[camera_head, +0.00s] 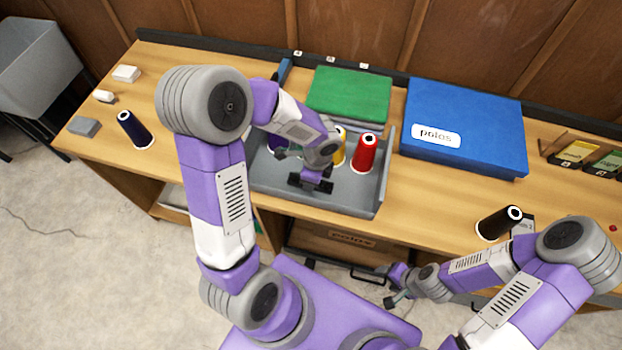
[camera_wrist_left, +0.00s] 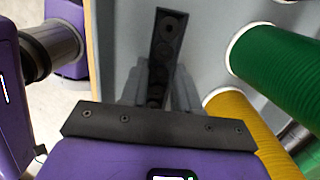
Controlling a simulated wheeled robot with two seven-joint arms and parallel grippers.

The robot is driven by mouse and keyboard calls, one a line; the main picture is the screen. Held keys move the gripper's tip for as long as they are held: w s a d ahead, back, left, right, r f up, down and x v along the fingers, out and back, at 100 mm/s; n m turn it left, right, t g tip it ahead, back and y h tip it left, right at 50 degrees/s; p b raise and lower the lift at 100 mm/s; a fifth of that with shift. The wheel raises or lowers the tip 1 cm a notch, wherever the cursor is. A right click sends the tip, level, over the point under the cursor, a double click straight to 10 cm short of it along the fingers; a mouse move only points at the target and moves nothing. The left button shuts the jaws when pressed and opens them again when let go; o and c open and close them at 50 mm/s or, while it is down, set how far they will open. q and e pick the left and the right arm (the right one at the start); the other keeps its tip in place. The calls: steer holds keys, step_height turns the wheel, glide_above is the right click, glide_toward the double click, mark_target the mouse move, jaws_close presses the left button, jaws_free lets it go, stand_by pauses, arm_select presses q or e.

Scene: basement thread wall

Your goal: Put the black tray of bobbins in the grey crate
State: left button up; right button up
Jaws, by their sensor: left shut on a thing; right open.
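The black tray of bobbins (camera_wrist_left: 168,32) is a narrow black strip with round bobbins in a row. My left gripper (camera_wrist_left: 157,90) is shut on it. In the head view the black tray (camera_head: 299,184) is over the front part of the grey crate (camera_head: 345,199), partly hidden by my left gripper (camera_head: 312,177). I cannot tell whether it touches the crate floor. The crate also holds a red cone (camera_head: 364,153), a yellow cone (camera_head: 339,148) and a purple cone, partly hidden by my arm. A green cone (camera_wrist_left: 275,62) shows in the wrist view. My right gripper (camera_head: 392,287) is open and empty before the bench.
A green box (camera_head: 349,94) and a blue box (camera_head: 465,125) stand behind and right of the crate. A grey bin (camera_head: 35,65) stands far left.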

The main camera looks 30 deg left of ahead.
arm_select(q)
steer(key=shift+f, duration=0.1)
steer(key=o, duration=1)
steer(key=shift+r, duration=0.4)
steer(key=r+p, duration=0.1)
steer(key=r, duration=0.3)
steer(key=d+r+p, duration=0.1)
steer(key=r, duration=0.2)
steer(key=r+p, duration=0.2)
steer(key=r, duration=0.2)
steer(key=shift+w+d+r, duration=0.15)
steer(key=shift+d+r, duration=0.1)
steer(key=shift+r, duration=0.05)
